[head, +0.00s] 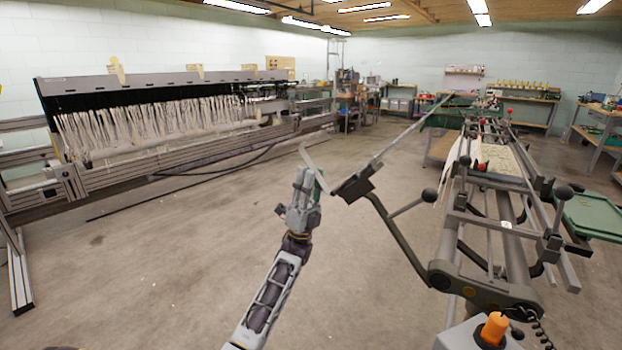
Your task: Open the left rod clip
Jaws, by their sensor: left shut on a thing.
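The left rod clip (315,168) is a thin, pale, curved lever at the near end of a long metal rod (400,140). Its upper tip stands up and away from the rod, and its lower end reaches toward a dark end block (352,187). My left gripper (308,184) comes up from below and is shut on the lower part of the clip, just left of the block. The fingers hide part of the clip and its joint. My right gripper is not in view.
A dark bent arm (396,238) carries the end block and joins the machine frame (487,228) at right. Black ball-ended levers (429,195) stick out nearby. An orange knob (494,328) sits at the lower right. A loom-like rack (160,110) stands at left. The floor between is clear.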

